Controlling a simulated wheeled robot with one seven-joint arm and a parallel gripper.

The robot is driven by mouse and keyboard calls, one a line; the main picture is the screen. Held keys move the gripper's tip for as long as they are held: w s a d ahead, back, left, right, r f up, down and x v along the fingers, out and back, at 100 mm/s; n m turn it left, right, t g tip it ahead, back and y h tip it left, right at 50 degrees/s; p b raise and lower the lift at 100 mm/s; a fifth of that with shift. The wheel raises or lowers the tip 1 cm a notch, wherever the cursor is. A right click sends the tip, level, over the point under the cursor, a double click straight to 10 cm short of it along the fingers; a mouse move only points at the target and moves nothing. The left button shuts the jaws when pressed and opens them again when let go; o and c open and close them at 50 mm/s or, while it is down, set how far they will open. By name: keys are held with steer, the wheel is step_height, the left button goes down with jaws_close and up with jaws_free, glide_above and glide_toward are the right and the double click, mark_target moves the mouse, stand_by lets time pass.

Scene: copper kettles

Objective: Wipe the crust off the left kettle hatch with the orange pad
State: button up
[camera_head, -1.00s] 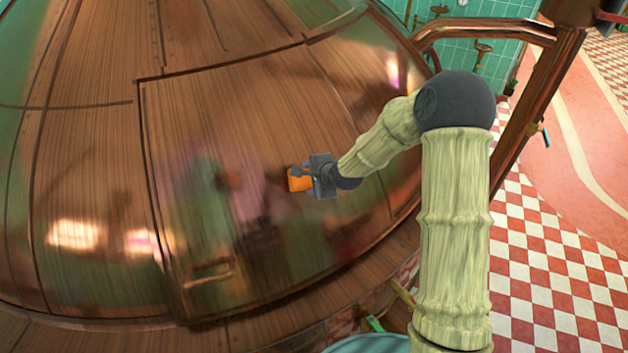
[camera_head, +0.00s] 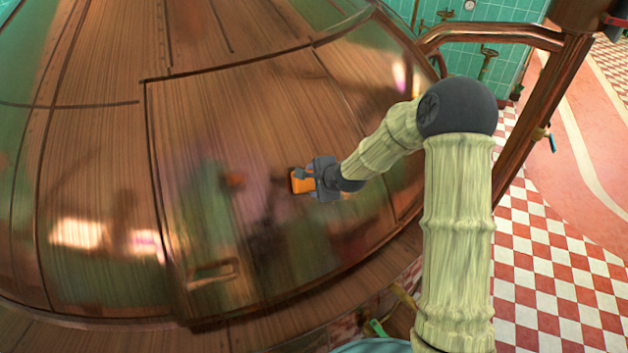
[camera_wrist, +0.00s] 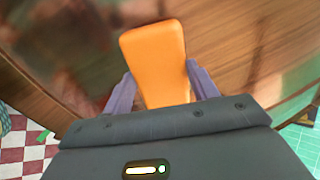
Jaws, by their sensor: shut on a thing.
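The copper kettle hatch (camera_head: 215,130) is a large panel with dark seams and a handle-like fitting (camera_head: 213,272) near its lower left. My gripper (camera_head: 307,180) is at the right half of the panel, shut on the orange pad (camera_head: 299,181). In the wrist view the orange pad (camera_wrist: 155,58) sticks out between the purple-grey fingers of my gripper (camera_wrist: 160,88), toward the copper surface. Whether the pad touches the panel cannot be told. Blurred green, pink and dark patches show on the panel; I cannot tell crust from reflection.
A copper rail (camera_head: 490,35) and post (camera_head: 540,120) stand to the right of the kettle. A red and white checkered floor (camera_head: 545,270) lies beyond, with a pink path (camera_head: 580,130). A wooden ledge (camera_head: 290,308) runs below the hatch.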

steer(key=shift+b+x, duration=0.35)
steer(key=shift+x, duration=0.45)
steer(key=shift+d, duration=0.1)
steer(key=shift+w+d+r+p, duration=0.1)
steer(key=shift+w+d+p, duration=0.3)
steer(key=shift+d, duration=0.6)
steer(key=shift+w+d, duration=0.45)
steer(key=shift+d, duration=0.1)
steer(key=shift+w+d+p, duration=0.4)
steer(key=shift+w+d, duration=0.8)
steer(key=shift+d, duration=0.3)
steer(key=shift+f, duration=0.25)
